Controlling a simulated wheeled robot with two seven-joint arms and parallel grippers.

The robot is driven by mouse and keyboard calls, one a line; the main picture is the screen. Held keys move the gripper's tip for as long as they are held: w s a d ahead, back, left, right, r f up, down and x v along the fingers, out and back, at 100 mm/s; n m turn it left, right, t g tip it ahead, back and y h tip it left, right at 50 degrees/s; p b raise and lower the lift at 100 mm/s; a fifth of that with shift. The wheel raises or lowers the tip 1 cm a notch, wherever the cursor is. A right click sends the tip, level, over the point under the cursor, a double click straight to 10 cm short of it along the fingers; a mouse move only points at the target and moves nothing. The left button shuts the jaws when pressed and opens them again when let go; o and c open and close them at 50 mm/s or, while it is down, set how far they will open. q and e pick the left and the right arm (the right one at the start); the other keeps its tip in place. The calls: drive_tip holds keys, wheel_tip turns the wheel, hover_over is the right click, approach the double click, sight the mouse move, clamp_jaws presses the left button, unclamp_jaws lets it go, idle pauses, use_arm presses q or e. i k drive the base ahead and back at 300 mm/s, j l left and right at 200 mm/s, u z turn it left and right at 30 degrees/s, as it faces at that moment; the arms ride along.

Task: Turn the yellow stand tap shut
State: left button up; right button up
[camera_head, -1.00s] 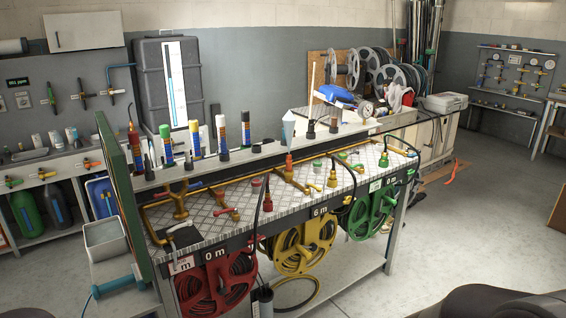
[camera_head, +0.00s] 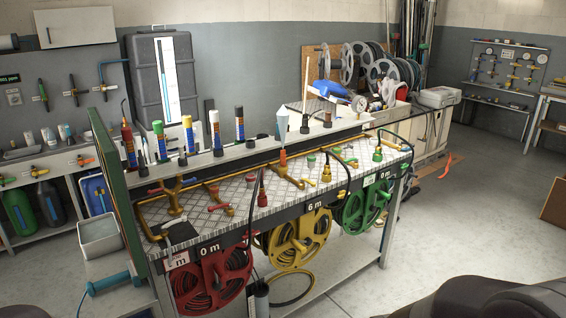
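A long workbench has a tread-plate top (camera_head: 240,187) with brass pipes and several small taps with coloured handles. A yellow fitting (camera_head: 326,173) stands upright on the top above the yellow hose reel (camera_head: 318,228), which hangs on the front under a "6 m" label. A brass tap with a reddish handle (camera_head: 297,181) lies just left of it. Which of these is the yellow stand tap, and how its handle is turned, is too small to tell. Neither of my grippers is in view.
A red reel (camera_head: 238,262) and a green reel (camera_head: 352,212) hang beside the yellow one. Marker-like cylinders and a white cone (camera_head: 281,126) line the raised shelf. A green board (camera_head: 117,190) stands at the left end.

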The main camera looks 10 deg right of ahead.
sight(313, 184)
drive_tip(key=i+l, duration=0.25)
drive_tip(key=i+l+u, duration=0.1)
drive_tip(key=i+l, duration=0.15)
drive_tip(key=l, duration=0.2)
drive_tip(key=i+l, duration=0.25)
drive_tip(key=i+l+u, duration=0.15)
drive_tip(key=l, duration=0.3)
drive_tip(key=i+l, duration=0.35)
drive_tip(key=i+l+u, duration=0.1)
drive_tip(key=l, duration=0.3)
drive_tip(key=i+l, duration=0.35)
drive_tip(key=i+l+u, duration=0.1)
drive_tip(key=l, duration=0.4)
drive_tip(key=i, duration=0.1)
